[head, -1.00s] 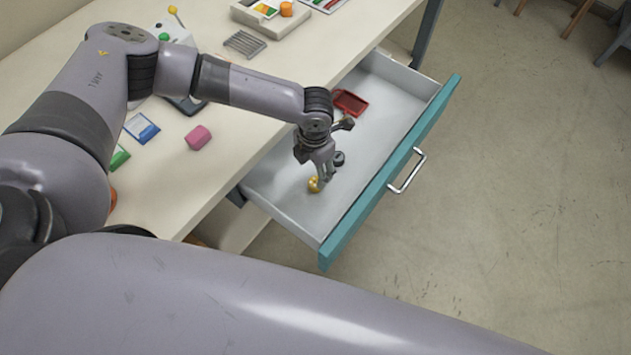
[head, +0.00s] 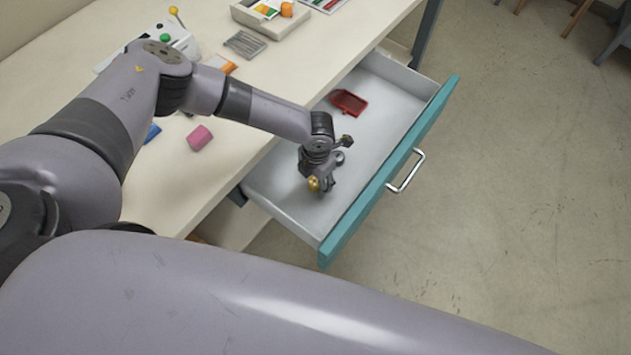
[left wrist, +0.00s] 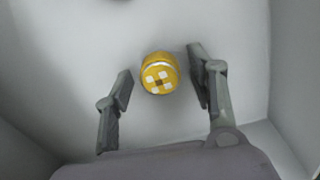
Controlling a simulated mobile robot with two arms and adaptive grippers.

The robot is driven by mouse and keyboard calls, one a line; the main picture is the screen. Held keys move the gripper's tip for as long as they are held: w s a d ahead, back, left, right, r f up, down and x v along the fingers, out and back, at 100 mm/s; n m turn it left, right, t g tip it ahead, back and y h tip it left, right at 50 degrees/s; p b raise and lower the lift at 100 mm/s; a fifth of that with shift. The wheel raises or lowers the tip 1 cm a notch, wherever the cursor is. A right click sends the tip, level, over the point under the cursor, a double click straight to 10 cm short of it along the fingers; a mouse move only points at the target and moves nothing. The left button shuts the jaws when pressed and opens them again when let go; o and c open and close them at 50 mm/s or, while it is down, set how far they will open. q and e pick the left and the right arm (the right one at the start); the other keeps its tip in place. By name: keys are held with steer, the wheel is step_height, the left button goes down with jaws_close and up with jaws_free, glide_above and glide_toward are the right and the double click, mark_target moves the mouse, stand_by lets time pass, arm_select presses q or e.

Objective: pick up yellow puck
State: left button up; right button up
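The yellow puck (head: 314,184) is in the open drawer, near its front left part, partly hidden by my left gripper in the head view. In the left wrist view the yellow puck (left wrist: 159,74) has a white band and pale squares on its end. My left gripper (head: 322,187) points down into the drawer over the puck. In the left wrist view its two fingers (left wrist: 160,80) are apart, one on each side of the puck, with a gap on both sides. My right gripper is not in view.
The drawer (head: 385,120) is pulled out, with a teal front and metal handle (head: 407,171). A pink block (head: 199,138) and other items stand on the table (head: 180,185).

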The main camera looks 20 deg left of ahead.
arm_select(q)
steer(key=c, duration=1)
steer(key=shift+o, duration=0.2)
steer(key=shift+r, duration=0.15)
